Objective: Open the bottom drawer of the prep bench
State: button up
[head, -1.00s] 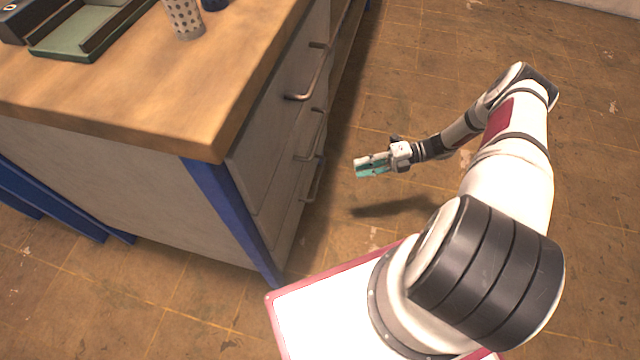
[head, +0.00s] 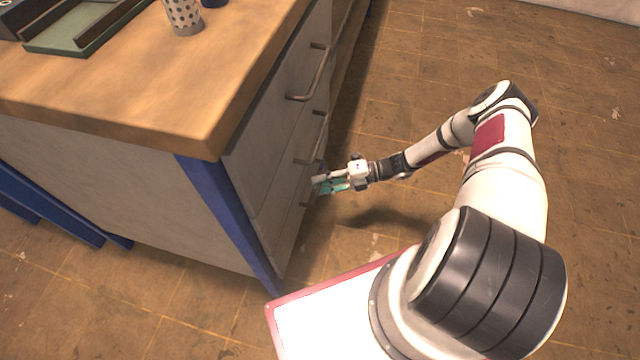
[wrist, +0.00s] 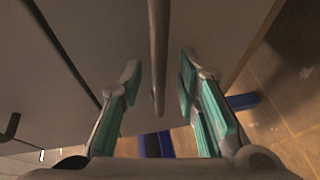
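The prep bench (head: 130,195) stands at the left with a wooden top and several grey drawers on its right-hand face. The bottom drawer (wrist: 205,30) looks shut; its bar handle (wrist: 158,50) runs down the middle of the wrist view. My gripper (head: 322,186) is at the lowest handle in the head view, where its fingers partly hide it. In the wrist view my gripper (wrist: 159,78) is open, with one teal-padded finger on each side of the bar and a gap on both sides.
The upper drawer handle (head: 305,85) and middle handle (head: 314,145) project above my gripper. A blue bench leg (head: 230,220) stands at the near corner. The tiled floor (head: 420,60) right of the bench is clear.

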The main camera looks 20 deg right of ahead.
jog(key=shift+w+a+f, duration=0.1)
jog(key=shift+a, duration=0.25)
jog(key=shift+c, duration=0.6)
grip_shut()
